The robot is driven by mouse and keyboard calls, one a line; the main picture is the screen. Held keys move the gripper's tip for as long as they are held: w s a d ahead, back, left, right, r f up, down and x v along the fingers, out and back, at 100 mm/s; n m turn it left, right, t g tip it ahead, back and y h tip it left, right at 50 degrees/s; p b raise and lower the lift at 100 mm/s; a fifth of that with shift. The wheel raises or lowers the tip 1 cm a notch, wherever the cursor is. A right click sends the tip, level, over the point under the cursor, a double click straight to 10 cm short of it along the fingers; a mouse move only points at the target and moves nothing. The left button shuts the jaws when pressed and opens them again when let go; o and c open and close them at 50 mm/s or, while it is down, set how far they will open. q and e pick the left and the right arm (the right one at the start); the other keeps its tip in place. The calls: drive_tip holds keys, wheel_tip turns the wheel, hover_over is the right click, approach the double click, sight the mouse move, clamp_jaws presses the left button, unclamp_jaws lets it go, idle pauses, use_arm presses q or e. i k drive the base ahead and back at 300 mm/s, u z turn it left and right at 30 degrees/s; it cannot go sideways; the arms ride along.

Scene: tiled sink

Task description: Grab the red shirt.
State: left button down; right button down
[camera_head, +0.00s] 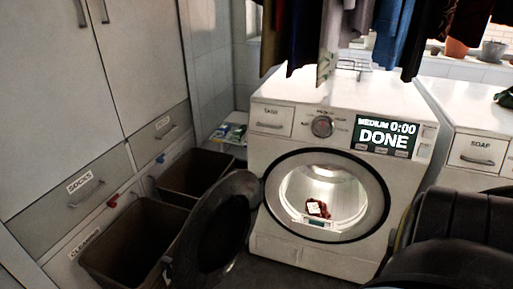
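A small crumpled red cloth (323,213) with a pale patch, perhaps the red shirt, lies at the bottom of the lit washing machine drum (345,190). It is just inside the round opening, and its full shape cannot be made out. The washing machine (285,150) faces me, and its round door (215,228) is swung open to the left. Neither of my grippers can be made out in the head view.
Two brown bins (130,238) (192,174) stand left of the open door, by the white cabinets (90,90). Clothes (345,35) hang above the machine. A second white machine (478,150) stands to the right. Large dark shapes (440,265) cover the lower right corner.

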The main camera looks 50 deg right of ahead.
sight(319, 208)
drive_tip(key=u, duration=0.45)
drive_tip(key=k, duration=1)
drive_tip(key=z, duration=0.9)
